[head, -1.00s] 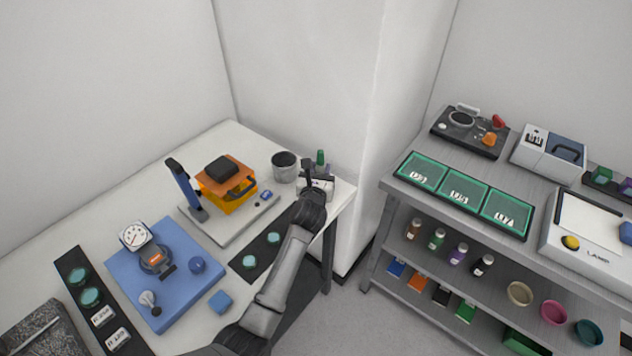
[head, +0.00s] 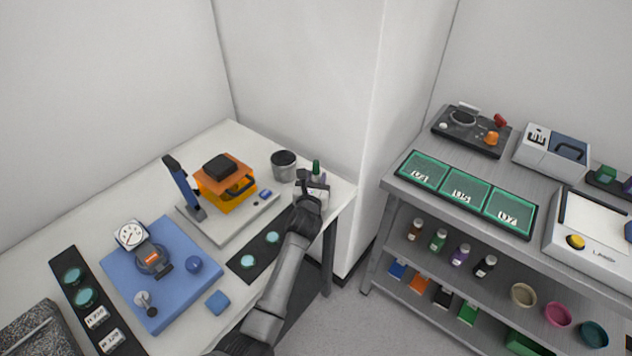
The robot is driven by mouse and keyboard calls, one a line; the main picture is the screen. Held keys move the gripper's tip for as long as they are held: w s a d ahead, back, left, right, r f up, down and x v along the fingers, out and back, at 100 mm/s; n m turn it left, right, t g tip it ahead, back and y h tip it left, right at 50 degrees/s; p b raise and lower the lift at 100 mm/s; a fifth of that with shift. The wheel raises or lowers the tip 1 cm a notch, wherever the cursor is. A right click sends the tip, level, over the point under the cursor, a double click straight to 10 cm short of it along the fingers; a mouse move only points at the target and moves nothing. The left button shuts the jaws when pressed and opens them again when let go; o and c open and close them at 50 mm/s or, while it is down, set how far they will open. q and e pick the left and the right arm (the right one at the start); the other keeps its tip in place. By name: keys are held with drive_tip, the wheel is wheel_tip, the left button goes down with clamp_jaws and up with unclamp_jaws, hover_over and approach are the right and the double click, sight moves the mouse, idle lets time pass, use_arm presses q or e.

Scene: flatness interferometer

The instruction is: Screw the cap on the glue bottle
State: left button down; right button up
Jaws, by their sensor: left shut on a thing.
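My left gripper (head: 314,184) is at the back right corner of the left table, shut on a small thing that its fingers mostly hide. A small green piece (head: 316,167) shows just beyond the fingers. I cannot tell whether it is the cap, the bottle or something held. A white block-like holder (head: 298,193) is partly hidden behind the gripper and wrist. I cannot make out the glue bottle and cap separately. My right gripper is not in view.
A grey pot (head: 284,165) stands left of the gripper, close to the wall corner. An orange device (head: 225,180) on a grey base and a dark mat (head: 248,260) with teal discs are further left. The shelf bench (head: 390,185) stands right, across a gap.

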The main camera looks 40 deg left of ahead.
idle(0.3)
use_arm(q)
drive_tip(key=shift+f+b, duration=0.3)
drive_tip(key=shift+f, duration=0.25)
drive_tip(key=c, duration=0.8)
unclamp_jaws()
drive_tip(key=shift+r, duration=0.1)
